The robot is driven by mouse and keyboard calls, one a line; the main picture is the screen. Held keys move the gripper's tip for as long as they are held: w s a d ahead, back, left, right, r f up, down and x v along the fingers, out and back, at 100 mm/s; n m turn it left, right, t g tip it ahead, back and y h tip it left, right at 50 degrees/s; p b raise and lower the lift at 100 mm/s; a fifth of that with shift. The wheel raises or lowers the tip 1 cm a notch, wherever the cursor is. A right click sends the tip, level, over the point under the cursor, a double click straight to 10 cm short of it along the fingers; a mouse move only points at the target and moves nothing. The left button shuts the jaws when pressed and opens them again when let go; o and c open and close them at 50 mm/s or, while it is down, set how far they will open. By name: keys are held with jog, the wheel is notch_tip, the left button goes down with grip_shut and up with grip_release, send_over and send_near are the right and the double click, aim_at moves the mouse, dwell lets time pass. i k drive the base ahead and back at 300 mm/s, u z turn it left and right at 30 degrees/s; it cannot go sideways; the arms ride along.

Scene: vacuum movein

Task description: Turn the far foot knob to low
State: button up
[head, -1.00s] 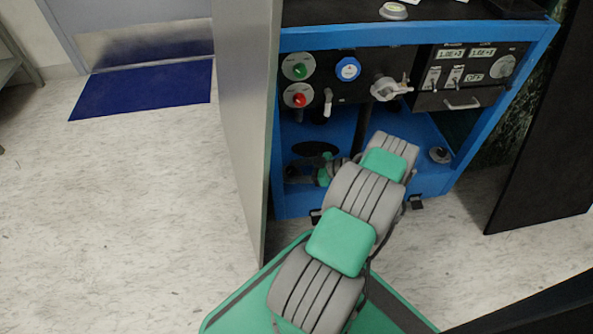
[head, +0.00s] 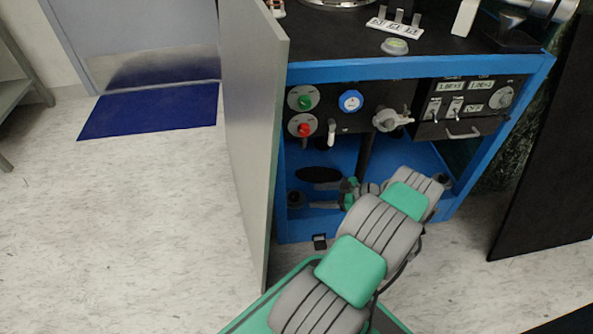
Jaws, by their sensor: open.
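Two small dark round knobs sit low in the blue cabinet frame. One knob (head: 296,198) is at the left inner corner. The other knob (head: 445,181) is at the right, partly behind my arm. I cannot tell the setting of either. My gripper (head: 314,195) is inside the lower bay, its fingers pointing left toward the left knob. The jaws look open and empty, with a small gap seeming to lie between the fingertips and the left knob. My wrist and arm cover part of the bay.
The grey door panel (head: 254,150) stands close on the left of the bay. Above are a front panel with a green knob (head: 305,102), a red knob (head: 304,130), a blue dial (head: 350,101) and a grey valve (head: 391,119). A dark panel (head: 545,160) stands right.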

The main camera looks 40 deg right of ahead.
aim_at(443, 178)
jog(key=k, duration=1)
